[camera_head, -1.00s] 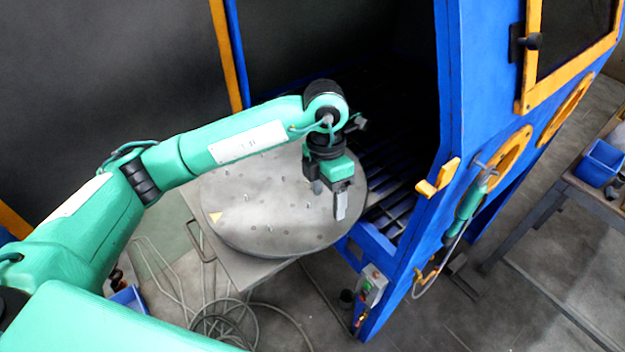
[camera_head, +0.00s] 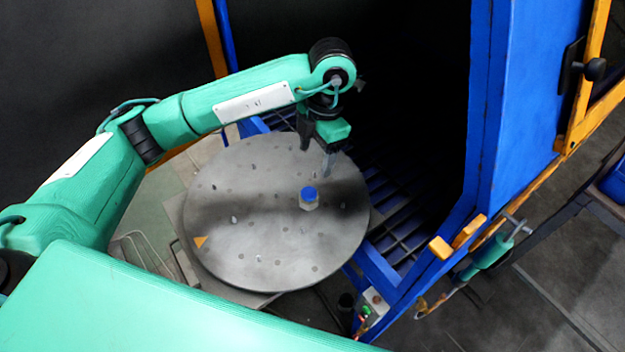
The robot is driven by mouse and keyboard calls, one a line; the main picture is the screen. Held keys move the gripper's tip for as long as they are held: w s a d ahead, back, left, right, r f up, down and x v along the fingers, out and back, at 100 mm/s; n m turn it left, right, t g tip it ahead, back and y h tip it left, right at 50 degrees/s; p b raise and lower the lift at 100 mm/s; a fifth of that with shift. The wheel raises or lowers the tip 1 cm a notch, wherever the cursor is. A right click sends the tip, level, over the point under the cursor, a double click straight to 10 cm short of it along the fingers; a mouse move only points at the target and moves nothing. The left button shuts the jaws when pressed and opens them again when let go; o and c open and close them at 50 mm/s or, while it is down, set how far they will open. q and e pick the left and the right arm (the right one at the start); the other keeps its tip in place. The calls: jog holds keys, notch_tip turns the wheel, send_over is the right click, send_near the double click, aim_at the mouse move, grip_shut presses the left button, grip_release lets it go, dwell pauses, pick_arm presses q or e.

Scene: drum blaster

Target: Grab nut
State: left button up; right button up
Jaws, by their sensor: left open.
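The nut (camera_head: 309,198) is a small light-coloured hexagonal piece with a blue top. It sits right of the middle on a round grey metal turntable (camera_head: 225,225). My left gripper (camera_head: 316,156) points down above the far part of the turntable, beyond the nut in the picture. Its jaws are open and hold nothing that I can see. The nut stands clear of the fingers. My right gripper is not in view.
The blue cabinet frame (camera_head: 505,110) rises close on the right, with a dark interior and a slatted grate (camera_head: 400,215). A hand tool (camera_head: 495,250) hangs on its side.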

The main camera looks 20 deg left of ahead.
aim_at(310, 191)
pick_arm(q)
jog(key=f, duration=0.2)
jog(key=s+f+p, duration=0.1)
jog(key=f, duration=0.1)
jog(key=shift+a+f, duration=0.1)
jog(key=shift+a, duration=0.1)
notch_tip(310, 191, down, 3)
jog(key=shift+a+p, duration=0.15)
jog(key=shift+p, duration=0.2)
jog(key=shift+f+p, duration=0.3)
jog(key=shift+f, duration=0.5)
jog(key=f+p, duration=0.1)
jog(key=f, duration=0.1)
jog(key=f+p, duration=0.1)
jog(key=f, duration=0.1)
jog(key=shift+s+a+f, duration=0.1)
jog(key=shift+s, duration=0.1)
jog(key=shift+f, duration=0.25)
jog(key=c, duration=1.2)
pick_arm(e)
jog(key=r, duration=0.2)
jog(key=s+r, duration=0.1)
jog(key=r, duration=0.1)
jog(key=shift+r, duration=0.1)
